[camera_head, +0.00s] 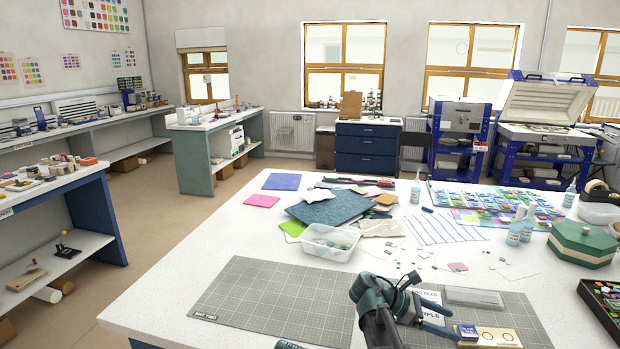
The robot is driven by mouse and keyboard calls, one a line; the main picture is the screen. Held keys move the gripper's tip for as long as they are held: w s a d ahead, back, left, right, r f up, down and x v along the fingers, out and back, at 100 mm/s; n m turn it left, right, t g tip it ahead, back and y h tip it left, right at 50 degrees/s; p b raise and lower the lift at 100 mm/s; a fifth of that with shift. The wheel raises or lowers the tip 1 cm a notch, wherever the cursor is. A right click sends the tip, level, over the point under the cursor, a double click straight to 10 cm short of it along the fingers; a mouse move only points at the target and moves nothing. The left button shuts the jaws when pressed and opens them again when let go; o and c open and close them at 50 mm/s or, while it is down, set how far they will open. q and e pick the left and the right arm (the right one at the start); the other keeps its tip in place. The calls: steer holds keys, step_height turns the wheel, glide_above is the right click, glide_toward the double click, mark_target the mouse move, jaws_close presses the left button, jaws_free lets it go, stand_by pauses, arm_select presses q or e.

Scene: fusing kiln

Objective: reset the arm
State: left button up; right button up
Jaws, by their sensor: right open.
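My right arm rises from the bottom edge, right of centre. Its gripper (384,298) is above the grey cutting mat on the worktable, open with nothing seen between its jaws. A small dark part at the bottom edge, left of this arm, may be mine, but I cannot tell which part. My left gripper does not show.
The table's left front is clear.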

mark_target(462, 330)
steer(key=b+x, duration=0.1)
steer(key=x, duration=0.2)
steer(key=shift+d+f, duration=0.25)
step_height(462, 330, up, 4)
steer(key=p, duration=0.4)
steer(key=shift+r, duration=0.2)
steer(key=s+d, duration=0.1)
steer(key=s, duration=0.4)
steer(key=s+p, duration=0.1)
steer(key=s, duration=0.4)
steer(key=s+d+r, duration=0.1)
steer(key=s, duration=0.5)
steer(key=shift+s+d, duration=0.1)
steer(key=shift+d, duration=0.25)
steer(key=shift+g, duration=0.3)
steer(key=w+a, duration=0.1)
steer(key=w, duration=0.1)
steer(key=w+a, duration=0.1)
steer(key=w, duration=0.2)
steer(key=w+a, duration=0.1)
steer(key=w, duration=0.1)
steer(key=shift+w+r+p, duration=0.3)
steer(key=shift+r+p, duration=0.05)
steer(key=shift+p, duration=0.05)
steer(key=shift+w+a, duration=0.25)
steer(key=shift+w, duration=0.05)
